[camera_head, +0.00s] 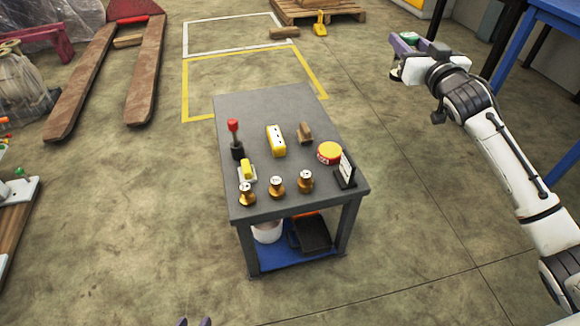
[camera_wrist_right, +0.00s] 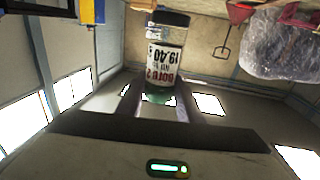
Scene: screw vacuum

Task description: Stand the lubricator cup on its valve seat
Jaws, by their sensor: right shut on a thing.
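My right gripper (camera_head: 404,48) is raised at the upper right, well away from the grey table. It is shut on the lubricator cup (camera_head: 412,38), a small jar with green showing in the head view. In the right wrist view the cup (camera_wrist_right: 166,55) is clear glass with a dark cap and a white label whose print is upside down. Three brass fittings, among them a left one (camera_head: 247,194), a middle one (camera_head: 276,187) and a right one (camera_head: 305,181), stand at the table's near edge. I cannot tell which is its valve seat. My left gripper (camera_head: 195,322) shows only its parted fingertips.
The table's far end is clear.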

